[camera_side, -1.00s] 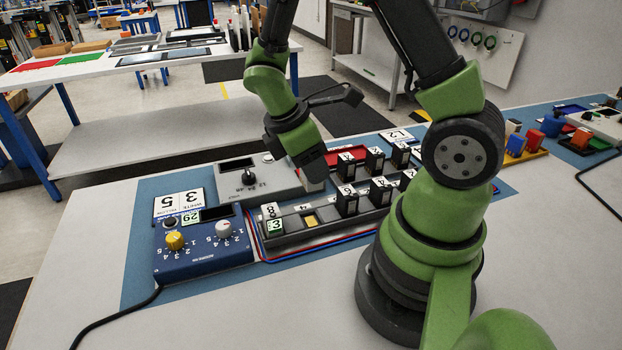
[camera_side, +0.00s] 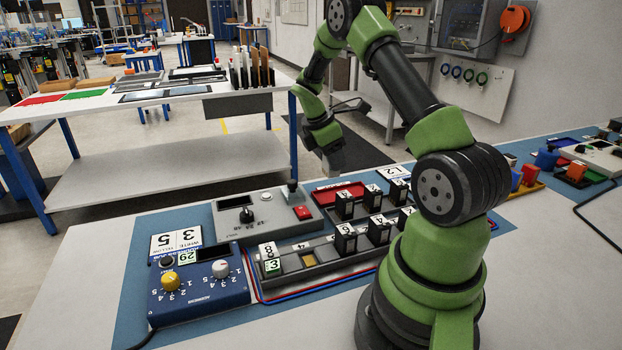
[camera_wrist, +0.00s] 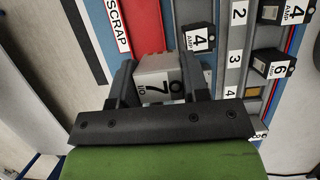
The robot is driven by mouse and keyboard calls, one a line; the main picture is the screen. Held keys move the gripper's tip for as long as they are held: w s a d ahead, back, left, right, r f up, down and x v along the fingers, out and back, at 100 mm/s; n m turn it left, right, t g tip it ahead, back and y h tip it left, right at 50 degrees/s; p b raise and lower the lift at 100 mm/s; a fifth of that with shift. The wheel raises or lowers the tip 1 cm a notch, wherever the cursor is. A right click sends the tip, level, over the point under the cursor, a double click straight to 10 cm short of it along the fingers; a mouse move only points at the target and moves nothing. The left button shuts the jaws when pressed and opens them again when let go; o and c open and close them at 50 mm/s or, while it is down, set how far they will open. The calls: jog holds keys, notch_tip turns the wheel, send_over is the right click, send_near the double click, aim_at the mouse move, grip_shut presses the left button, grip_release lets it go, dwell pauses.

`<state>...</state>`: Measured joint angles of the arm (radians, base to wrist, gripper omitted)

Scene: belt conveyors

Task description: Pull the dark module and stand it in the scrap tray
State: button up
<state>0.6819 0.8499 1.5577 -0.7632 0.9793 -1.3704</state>
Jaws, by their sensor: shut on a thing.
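My gripper (camera_wrist: 166,84) is shut on a light grey module (camera_wrist: 155,63) with a white label that reads 7 and I/O in the wrist view. In the side view my gripper (camera_side: 331,165) is raised behind the rack; the held module is not clear there. The red scrap tray (camera_wrist: 149,30) with its SCRAP label (camera_wrist: 117,18) lies just beyond the module in the wrist view. It also shows in the side view (camera_side: 337,194) behind the rack. The grey rack (camera_side: 330,262) holds several black modules with white number labels (camera_side: 345,240).
A grey control box (camera_side: 250,217) with a knob and a red button stands left of the tray. A blue box (camera_side: 199,290) with a yellow knob is at the front left. Black modules (camera_wrist: 197,39) stand close to the right of the held module in the wrist view.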

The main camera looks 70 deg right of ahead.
jog(key=s+d, duration=0.4)
jog(key=d, duration=0.4)
jog(key=shift+w+f, duration=0.1)
jog(key=shift+f, duration=3.9)
jog(key=shift+f, duration=0.45)
jog(key=o, duration=1.5)
jog(key=shift+r, duration=3.8)
